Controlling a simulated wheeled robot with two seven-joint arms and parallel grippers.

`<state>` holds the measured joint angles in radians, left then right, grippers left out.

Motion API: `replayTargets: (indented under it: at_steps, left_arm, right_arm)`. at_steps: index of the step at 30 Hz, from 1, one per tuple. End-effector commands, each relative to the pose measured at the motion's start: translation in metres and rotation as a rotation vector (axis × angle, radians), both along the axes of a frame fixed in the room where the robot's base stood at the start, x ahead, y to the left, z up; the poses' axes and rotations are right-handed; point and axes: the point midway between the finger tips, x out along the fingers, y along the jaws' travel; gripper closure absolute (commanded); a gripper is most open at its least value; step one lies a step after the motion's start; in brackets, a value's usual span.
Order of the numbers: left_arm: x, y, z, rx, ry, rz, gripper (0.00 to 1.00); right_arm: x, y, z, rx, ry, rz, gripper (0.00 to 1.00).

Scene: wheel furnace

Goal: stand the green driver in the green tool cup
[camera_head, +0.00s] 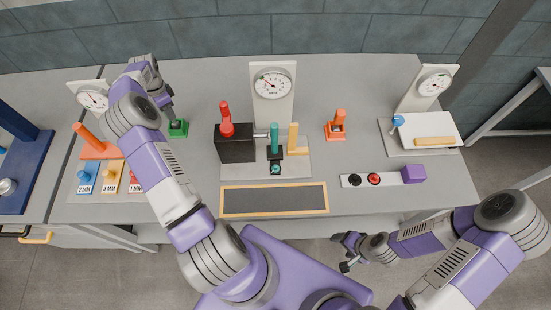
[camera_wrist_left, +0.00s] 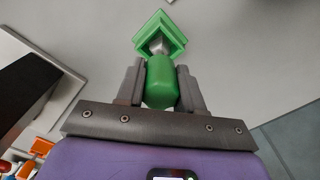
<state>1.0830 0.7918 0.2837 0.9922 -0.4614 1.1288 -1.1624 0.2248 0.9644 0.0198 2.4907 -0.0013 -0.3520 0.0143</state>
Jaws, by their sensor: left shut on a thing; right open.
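My left gripper (camera_head: 168,104) is shut on the handle of the green driver (camera_wrist_left: 160,84), over the back left of the workbench. In the left wrist view, the driver's grey metal shaft points to the square opening of the green tool cup (camera_wrist_left: 173,22). The shaft overlaps the opening; how deep its tip sits is hard to tell. In the head view the green tool cup (camera_head: 178,129) stands on the bench just below the gripper, and the driver is mostly hidden by my arm. My right gripper (camera_head: 346,252) is open and empty, in front of the bench's front edge.
A gauge stand with a black block (camera_head: 235,150) and a red-handled tool (camera_head: 226,120) is right of the cup. An orange cup with an orange tool (camera_head: 337,124) stands further right. Labelled blocks (camera_head: 112,178) and a leaning orange handle (camera_head: 90,138) are at left.

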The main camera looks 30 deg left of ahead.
Motion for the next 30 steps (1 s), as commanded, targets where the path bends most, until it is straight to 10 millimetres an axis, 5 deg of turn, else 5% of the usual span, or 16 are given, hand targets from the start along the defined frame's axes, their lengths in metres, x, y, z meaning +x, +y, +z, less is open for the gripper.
replayTargets:
  at_steps: [26,27,30]
  left_arm:
    - [0.0,0.0,-0.018,0.0,0.0,0.0,1.0]
    - [0.0,0.0,-0.018,0.0,0.0,0.0,0.59]
    - [0.0,0.0,-0.017,0.0,0.0,0.0,0.43]
  right_arm:
    - [0.0,0.0,-0.01,0.0,0.0,0.0,0.29]
    - [0.0,0.0,-0.01,0.0,0.0,0.0,0.29]
    - [0.0,0.0,-0.009,0.0,0.0,0.0,0.29]
